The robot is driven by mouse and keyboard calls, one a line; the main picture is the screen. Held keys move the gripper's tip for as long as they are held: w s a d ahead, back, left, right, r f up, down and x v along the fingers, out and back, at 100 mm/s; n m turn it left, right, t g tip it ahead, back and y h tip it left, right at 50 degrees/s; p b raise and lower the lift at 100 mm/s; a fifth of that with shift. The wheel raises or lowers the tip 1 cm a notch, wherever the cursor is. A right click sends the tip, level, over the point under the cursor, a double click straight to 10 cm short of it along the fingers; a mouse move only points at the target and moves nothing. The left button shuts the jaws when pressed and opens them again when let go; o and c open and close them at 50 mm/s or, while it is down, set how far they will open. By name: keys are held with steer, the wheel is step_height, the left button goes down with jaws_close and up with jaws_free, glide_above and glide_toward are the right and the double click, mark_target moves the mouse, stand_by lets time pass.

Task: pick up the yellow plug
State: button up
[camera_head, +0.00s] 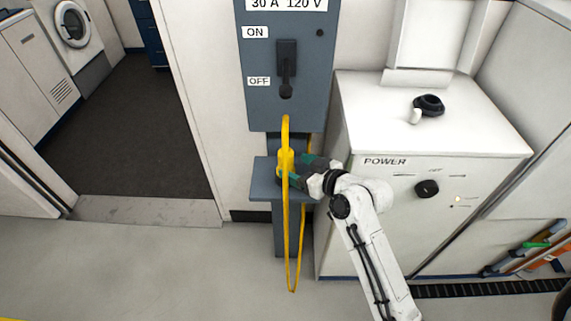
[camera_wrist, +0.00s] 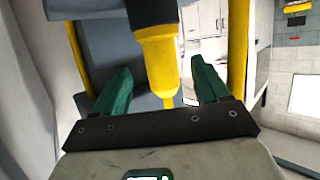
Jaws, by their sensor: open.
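The yellow plug (camera_head: 285,162) is upright at the small grey-blue shelf below the switch box, with a yellow cable (camera_head: 293,270) looping down. In the wrist view the yellow plug (camera_wrist: 158,52) has a dark grey part at its top and narrows toward me. My gripper (camera_head: 299,163) reaches in from the right at plug height. In the wrist view, its green fingers (camera_wrist: 160,76) are open, one on each side of the plug, with gaps visible. Contact cannot be made out. Part of the fingers is hidden behind the plug and cable in the head view.
The grey-blue switch box (camera_head: 262,65) with ON and OFF marks hangs above the shelf (camera_head: 264,178). A white POWER cabinet (camera_head: 365,215) with a black knob stands close on the right. The floor (camera_head: 150,270) is clear at front left.

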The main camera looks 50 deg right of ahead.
mark_target(281, 156)
steer(key=shift+p+x, duration=0.7)
steer(key=shift+x, duration=2.75)
steer(key=shift+r, duration=0.1)
steer(key=c, duration=1.2)
steer(key=shift+r, duration=0.1)
steer(key=shift+c, duration=0.2)
steer(key=shift+w+r, duration=0.1)
steer(key=shift+r, duration=0.5)
steer(key=s+a+r, duration=0.2)
steer(key=s+r, duration=0.9)
steer(key=s, duration=0.3)
steer(key=shift+a+r+b, duration=0.3)
steer(key=shift+b, duration=0.05)
